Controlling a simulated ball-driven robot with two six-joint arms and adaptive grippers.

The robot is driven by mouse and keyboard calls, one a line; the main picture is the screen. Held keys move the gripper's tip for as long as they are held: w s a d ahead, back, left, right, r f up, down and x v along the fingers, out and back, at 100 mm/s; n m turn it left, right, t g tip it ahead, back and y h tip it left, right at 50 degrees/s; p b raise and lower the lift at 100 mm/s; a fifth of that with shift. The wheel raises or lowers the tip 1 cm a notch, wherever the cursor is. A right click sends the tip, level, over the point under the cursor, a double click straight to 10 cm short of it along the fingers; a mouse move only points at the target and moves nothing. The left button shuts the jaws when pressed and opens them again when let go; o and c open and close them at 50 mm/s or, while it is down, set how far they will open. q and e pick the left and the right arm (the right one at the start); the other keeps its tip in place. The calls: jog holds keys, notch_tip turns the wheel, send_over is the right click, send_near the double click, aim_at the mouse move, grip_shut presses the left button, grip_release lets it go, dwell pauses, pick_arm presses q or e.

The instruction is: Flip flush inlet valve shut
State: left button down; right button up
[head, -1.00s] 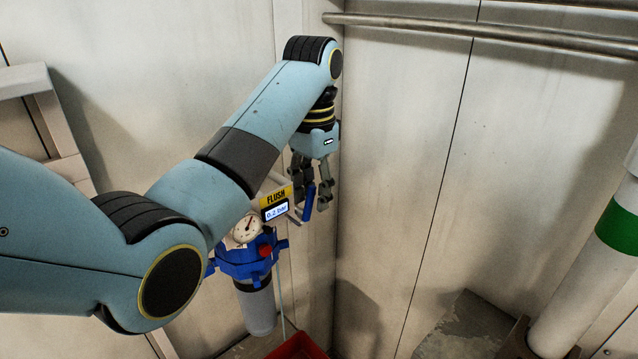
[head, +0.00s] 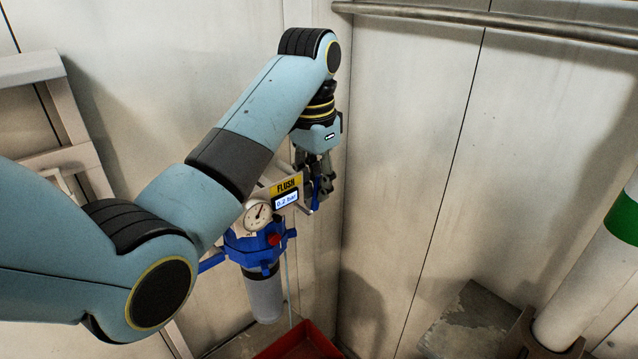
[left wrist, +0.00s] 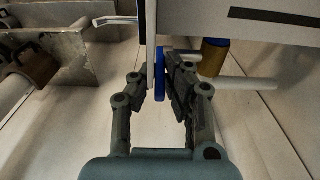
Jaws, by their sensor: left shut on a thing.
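The flush inlet valve's blue lever (head: 317,188) is beside the yellow FLUSH label (head: 286,185), mostly hidden by my fingers in the head view. In the left wrist view the blue lever (left wrist: 160,76) stands between my fingers, next to a thin white pipe. My left gripper (head: 324,186) is shut on the blue lever, with its fingers pointing down in the head view. The display (head: 286,200) under the label reads 0.2 bar. My right gripper is not in view.
A round gauge (head: 257,214) and a blue-topped filter housing (head: 264,290) sit left of and below the lever. A red tray (head: 300,343) is below. The wall corner is close to the right of my gripper. A white pipe with a green band (head: 622,215) stands far right.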

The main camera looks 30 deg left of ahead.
pick_arm(q)
jog(key=shift+s+a+t+h, duration=0.15)
jog(key=shift+s+t+h, duration=0.2)
jog(key=shift+t, duration=0.75)
jog(key=c, duration=1.4)
grip_release()
jog(key=shift+s+r, duration=0.1)
jog(key=shift+r, duration=0.15)
jog(key=v, duration=0.7)
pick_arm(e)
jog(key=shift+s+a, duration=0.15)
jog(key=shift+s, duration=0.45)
